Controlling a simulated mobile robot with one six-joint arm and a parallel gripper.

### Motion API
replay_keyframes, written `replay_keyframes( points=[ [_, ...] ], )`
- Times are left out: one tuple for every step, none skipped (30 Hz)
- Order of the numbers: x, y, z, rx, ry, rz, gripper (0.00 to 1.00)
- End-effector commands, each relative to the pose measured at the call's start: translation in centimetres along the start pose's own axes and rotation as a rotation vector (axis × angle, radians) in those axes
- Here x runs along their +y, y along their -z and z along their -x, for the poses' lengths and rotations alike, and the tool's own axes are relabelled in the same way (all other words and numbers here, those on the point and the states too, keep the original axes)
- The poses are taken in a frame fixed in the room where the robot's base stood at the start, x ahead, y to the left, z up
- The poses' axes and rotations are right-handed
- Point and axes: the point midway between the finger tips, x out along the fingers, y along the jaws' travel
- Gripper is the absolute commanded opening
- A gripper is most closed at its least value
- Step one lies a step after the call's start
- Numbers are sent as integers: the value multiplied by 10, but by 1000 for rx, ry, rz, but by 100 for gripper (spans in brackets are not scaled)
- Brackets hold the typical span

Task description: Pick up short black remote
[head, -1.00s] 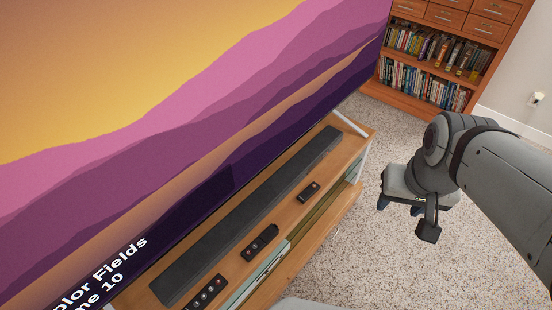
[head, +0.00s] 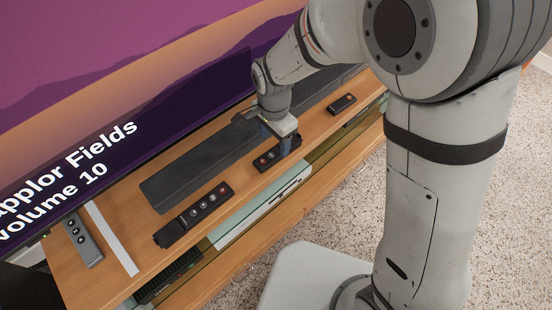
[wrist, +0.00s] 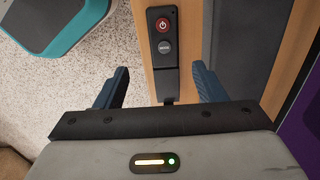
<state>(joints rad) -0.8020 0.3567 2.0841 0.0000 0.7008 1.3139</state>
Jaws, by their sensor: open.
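Black remotes of different lengths lie on the wooden TV console (head: 120,215). The shortest (head: 342,103) lies to the right in the head view, apart from my gripper (head: 283,140). A somewhat longer black remote (head: 268,160) lies right under my gripper, which partly hides it. The wrist view shows this remote (wrist: 163,45) with a red power button and a grey button, lying lengthwise between the lines of my open fingers (wrist: 160,70). The fingers hold nothing; I cannot tell their exact height above it.
A long dark soundbar (head: 190,165) runs behind the remotes, below the large screen (head: 100,110). A longer black remote (head: 197,213) and a grey remote (head: 82,240) lie to the left. The carpet (head: 335,215) in front is clear.

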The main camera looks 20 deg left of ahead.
Motion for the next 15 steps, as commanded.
replay_keyframes(
  points=[
    [0, 0, -8, -1, -2, -1, 64],
    [0, 0, -11, 0, -2, -2, 64],
    [0, 0, -16, -1, -2, -1, 64],
    [0, 0, -18, -1, -3, -1, 64],
    [0, 0, -21, -1, -3, -1, 64],
    [0, 0, -23, 0, -2, -1, 64],
    [-1, 0, -25, 0, -1, -1, 64],
    [-1, 1, -28, 0, -1, 0, 64],
    [-2, 1, -33, 0, -1, 0, 64],
    [-3, 1, -37, 0, -2, 0, 64],
    [-4, 1, -42, -1, -2, 0, 64],
    [-5, 2, -49, -1, -3, 0, 64],
    [-6, 2, -54, -1, -2, 0, 64],
    [-6, 2, -58, -1, -2, 0, 64],
    [-6, 2, -64, -1, -3, 0, 64]
  ],
)
